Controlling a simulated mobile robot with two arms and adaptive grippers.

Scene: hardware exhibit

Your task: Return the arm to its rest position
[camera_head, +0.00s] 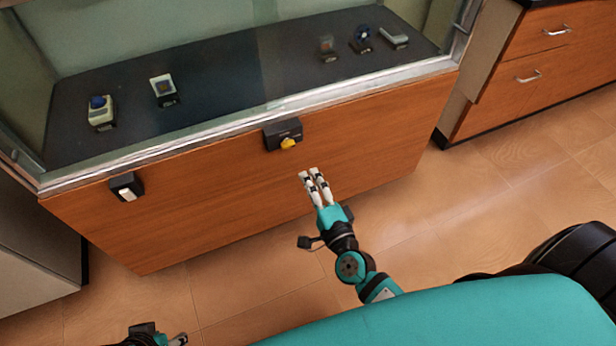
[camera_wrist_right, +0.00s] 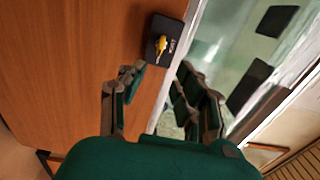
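My right gripper (camera_head: 315,174) reaches up in front of the wooden display cabinet (camera_head: 210,195), just below the black lock box with a yellow knob or key (camera_head: 285,138). In the right wrist view the two fingers of this gripper (camera_wrist_right: 161,76) are apart with nothing between them. The lock box (camera_wrist_right: 163,43) lies beyond the fingertips there, apart from them. Part of my left gripper (camera_head: 165,340) shows at the bottom edge of the head view. Its fingers are mostly cut off.
A black box with a white switch (camera_head: 126,189) is on the cabinet front at left. Several small devices stand behind glass, including one with a blue knob (camera_head: 100,111). A drawer unit (camera_head: 540,70) is at the right. Tiled floor (camera_head: 480,215) is open before the cabinet.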

